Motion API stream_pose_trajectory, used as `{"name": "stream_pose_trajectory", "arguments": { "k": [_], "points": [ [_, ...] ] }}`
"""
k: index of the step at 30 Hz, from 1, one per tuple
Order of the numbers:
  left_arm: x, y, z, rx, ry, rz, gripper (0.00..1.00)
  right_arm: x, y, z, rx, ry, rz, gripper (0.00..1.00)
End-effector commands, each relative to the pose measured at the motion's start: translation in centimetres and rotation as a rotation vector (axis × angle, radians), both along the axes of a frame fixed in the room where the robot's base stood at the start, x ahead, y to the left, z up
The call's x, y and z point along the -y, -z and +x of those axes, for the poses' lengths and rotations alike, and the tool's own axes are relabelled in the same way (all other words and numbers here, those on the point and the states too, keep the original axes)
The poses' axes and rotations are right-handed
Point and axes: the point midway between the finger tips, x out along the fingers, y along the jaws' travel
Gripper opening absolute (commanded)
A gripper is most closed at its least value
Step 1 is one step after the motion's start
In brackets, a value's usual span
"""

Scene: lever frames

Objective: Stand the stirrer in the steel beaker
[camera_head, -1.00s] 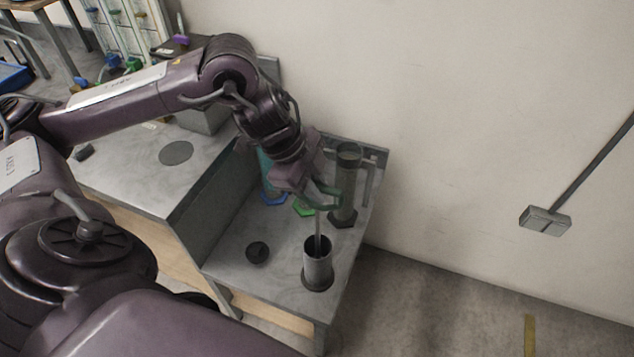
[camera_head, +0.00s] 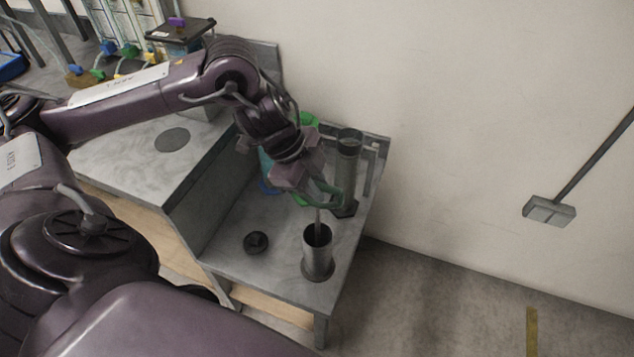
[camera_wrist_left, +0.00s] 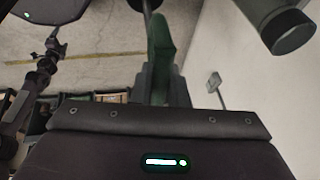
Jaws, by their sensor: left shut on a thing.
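The steel beaker (camera_head: 318,262) stands upright on the lower grey bench, near its front right edge. My left gripper (camera_head: 324,200) is shut on the stirrer a little above the rim. My right gripper is not in view.
A tall grey cylinder (camera_head: 348,170) stands close behind my left gripper; blue- and green-based cylinders are partly hidden by my arm. A small dark round object (camera_head: 256,242) lies left of the beaker. A higher bench (camera_head: 130,165) adjoins on the left; a wall stands behind.

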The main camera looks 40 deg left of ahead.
Motion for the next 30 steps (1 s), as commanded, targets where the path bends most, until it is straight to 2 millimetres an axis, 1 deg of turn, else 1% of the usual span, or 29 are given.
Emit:
{"name": "stream_pose_trajectory", "arguments": {
  "k": [1,7,16,17,22,30],
  "points": [
    [0.0,0.5,0.0,0.000,0.000,0.000,0.00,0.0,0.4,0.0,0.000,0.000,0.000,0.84],
    [0.0,1.9,0.0,0.000,0.000,0.000,0.00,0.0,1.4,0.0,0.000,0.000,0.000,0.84],
    [0.0,2.0,0.0,0.001,0.000,0.000,0.00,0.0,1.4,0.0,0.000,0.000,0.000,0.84],
    [0.0,2.0,0.0,0.001,0.000,0.000,0.16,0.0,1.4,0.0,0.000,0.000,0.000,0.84],
    [0.0,2.0,0.0,0.001,0.000,0.000,0.39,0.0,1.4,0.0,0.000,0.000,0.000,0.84],
    [-0.1,2.0,0.0,0.000,0.000,0.001,0.39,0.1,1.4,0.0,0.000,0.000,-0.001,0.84]
  ]
}}
